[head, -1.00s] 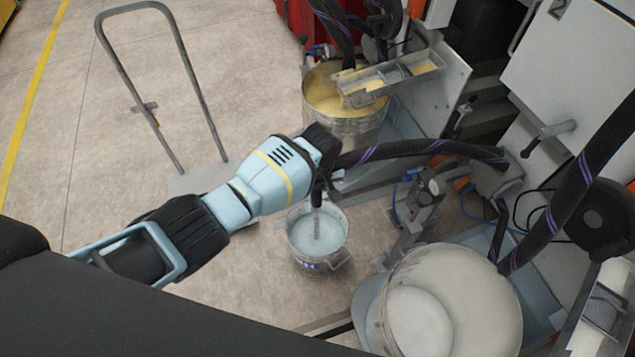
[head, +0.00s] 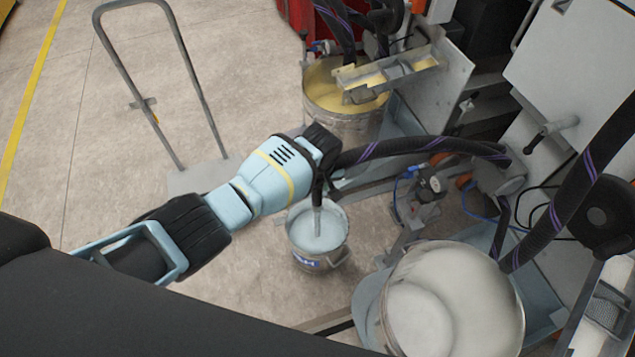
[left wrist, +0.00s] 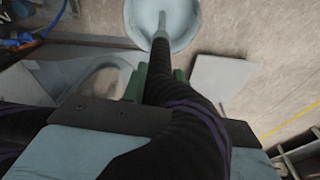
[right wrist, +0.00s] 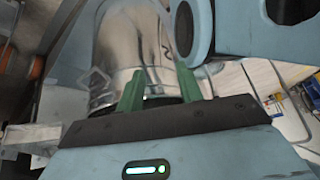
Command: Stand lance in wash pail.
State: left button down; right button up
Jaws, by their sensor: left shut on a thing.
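The wash pail (head: 303,256) is a metal pail with pale blue liquid, standing on the floor. The lance (head: 317,222) is a grey metal tube on a black hose with purple stripes. My left gripper (head: 320,170) is shut on the lance above the pail. The lance points down, its lower end within the pail's rim; I cannot tell how deep it reaches. In the left wrist view, the lance (left wrist: 161,28) runs from the green fingers over the pail (left wrist: 128,22). My right gripper (right wrist: 158,88) shows only in its wrist view, fingers apart and empty.
A drum of yellow liquid (head: 345,124) stands behind the pail. A large drum of whitish liquid (head: 470,300) stands at front right. The lance's hose (head: 430,148) runs right to the machine (head: 580,65). A hand cart (head: 195,88) stands left on open floor.

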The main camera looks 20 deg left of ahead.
pick_arm(q)
jog(key=shift+f, duration=0.4)
pick_arm(e)
jog(key=shift+f, duration=0.3)
pick_arm(q)
jog(key=c, duration=1.5)
grip_release()
jog(key=shift+b, duration=0.3)
jog(key=shift+c, duration=0.2)
jog(key=o, duration=0.5)
pick_arm(e)
jog(key=shift+w, duration=0.3)
pick_arm(q)
jog(key=shift+f, duration=0.1)
